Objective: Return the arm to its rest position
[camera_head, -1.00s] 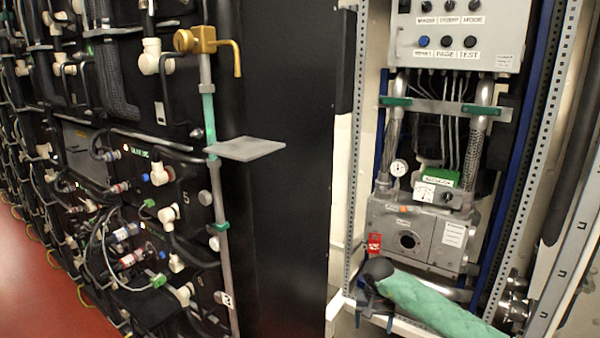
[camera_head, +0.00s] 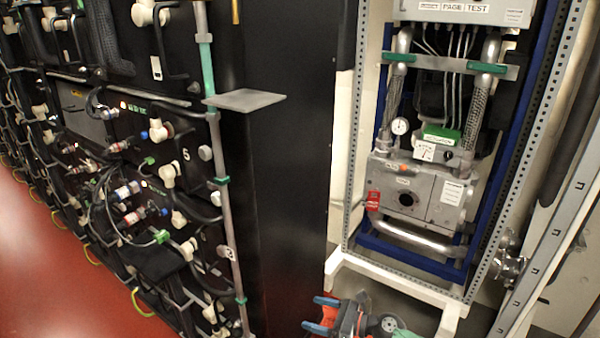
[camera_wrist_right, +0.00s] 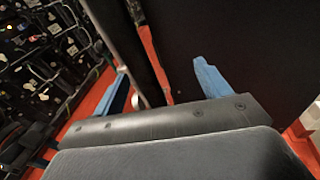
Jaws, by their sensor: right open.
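My right gripper (camera_head: 322,314) shows at the bottom of the head view, low in front of the cabinet frame's foot. Its two blue fingers are apart and nothing is between them. In the right wrist view the open fingers (camera_wrist_right: 160,88) point toward a dark panel and a strip of red floor, with no object held. My left gripper is not in view.
Battery racks (camera_head: 130,150) with cables and white fittings line the left. A tall black panel (camera_head: 290,180) stands beside them. Red floor (camera_head: 60,270) is clear at lower left.

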